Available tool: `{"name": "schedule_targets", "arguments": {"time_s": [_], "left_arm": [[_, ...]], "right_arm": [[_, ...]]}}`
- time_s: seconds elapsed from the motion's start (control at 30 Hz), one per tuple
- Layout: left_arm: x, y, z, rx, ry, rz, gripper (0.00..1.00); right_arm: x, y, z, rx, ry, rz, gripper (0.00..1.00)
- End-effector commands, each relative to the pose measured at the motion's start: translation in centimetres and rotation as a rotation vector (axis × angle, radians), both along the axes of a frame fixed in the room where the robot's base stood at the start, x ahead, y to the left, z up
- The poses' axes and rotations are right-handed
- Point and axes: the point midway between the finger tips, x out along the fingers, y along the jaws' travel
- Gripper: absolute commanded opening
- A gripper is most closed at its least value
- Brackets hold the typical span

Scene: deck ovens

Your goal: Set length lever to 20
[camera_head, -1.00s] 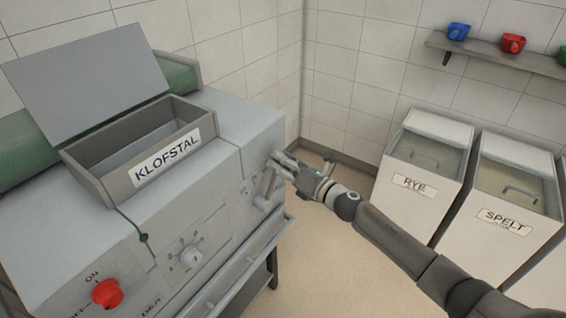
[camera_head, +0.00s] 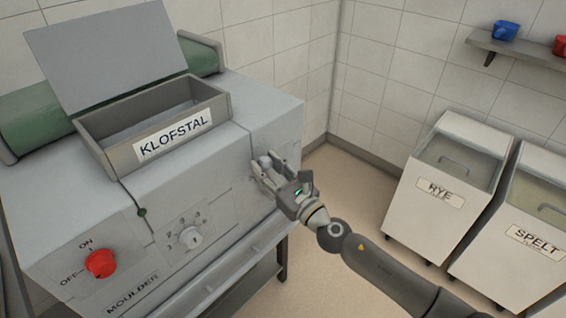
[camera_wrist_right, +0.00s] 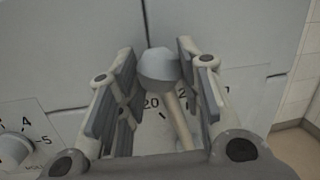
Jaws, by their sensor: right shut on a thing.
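The length lever (camera_wrist_right: 158,68) has a rounded grey knob on a pale shaft that slants down to the right in the right wrist view. The knob also shows in the head view (camera_head: 266,162), on the right part of the moulder's front. My right gripper (camera_head: 268,172) is shut on the lever, with its fingers (camera_wrist_right: 158,75) on either side of the knob. A printed 20 (camera_wrist_right: 152,101) shows just left of the shaft. Another number right of it is partly hidden by the lever and finger. My left gripper is not in view.
The moulder (camera_head: 110,215) carries a KLOFSTAL hopper (camera_head: 208,108), a red on/off knob (camera_head: 100,263) and a numbered dial (camera_head: 190,238). RYE (camera_head: 425,215) and SPELT (camera_head: 500,262) bins stand at the right. The floor between moulder and bins is clear, apart from my arm.

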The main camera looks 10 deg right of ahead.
Motion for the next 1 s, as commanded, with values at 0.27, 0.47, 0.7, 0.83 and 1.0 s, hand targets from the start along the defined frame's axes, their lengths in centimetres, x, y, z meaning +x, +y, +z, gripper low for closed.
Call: {"name": "schedule_targets", "arguments": {"time_s": [0.27,0.47,0.7,0.83,1.0], "left_arm": [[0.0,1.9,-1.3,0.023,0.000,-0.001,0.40],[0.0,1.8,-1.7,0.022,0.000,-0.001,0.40],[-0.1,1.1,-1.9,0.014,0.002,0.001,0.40],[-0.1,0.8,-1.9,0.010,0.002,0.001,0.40],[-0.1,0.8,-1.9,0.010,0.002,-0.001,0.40]], "right_arm": [[-1.5,1.9,-1.1,-0.146,-0.112,0.000,0.00],[-2.1,2.6,-1.6,-0.206,-0.159,0.000,0.00],[-2.4,3.0,-1.8,-0.235,-0.180,0.001,0.00],[-2.4,3.1,-1.8,-0.240,-0.182,0.003,0.00],[-2.4,3.1,-1.9,-0.241,-0.182,0.003,0.00]]}}
